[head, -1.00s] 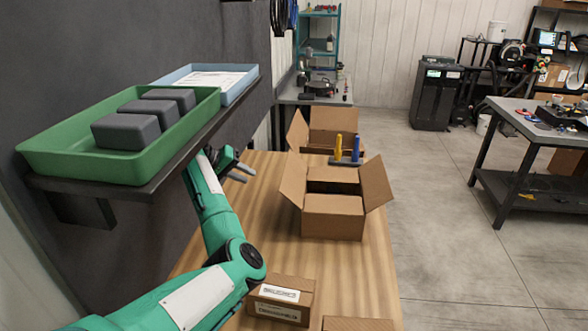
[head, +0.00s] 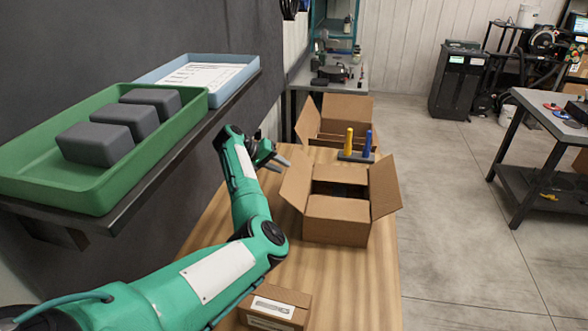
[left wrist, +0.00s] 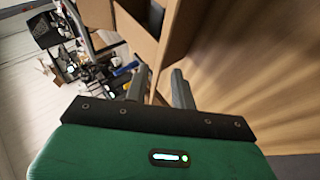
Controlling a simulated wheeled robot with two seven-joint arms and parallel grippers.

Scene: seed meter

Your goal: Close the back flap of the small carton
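The small carton (head: 335,228) stands on the wooden table. Its left flap (head: 296,181) and right flap (head: 385,187) stick outward. A front panel (head: 337,208) lies over the near part of the opening. A brown strip (head: 340,173) shows at the back edge; I cannot tell whether it is the back flap or the inner wall. My left gripper (head: 279,161) is beyond and left of the left flap, apart from it. In the left wrist view its fingers (left wrist: 160,88) are apart with nothing between them, and brown cardboard (left wrist: 135,32) lies ahead. My right gripper is out of view.
A holder with yellow and blue handles (head: 357,157) stands just behind the carton, with another open carton (head: 347,108) beyond. A closed labelled box (head: 272,308) sits in front. A shelf with a green tray (head: 165,148) and blue tray (head: 240,75) overhangs the left.

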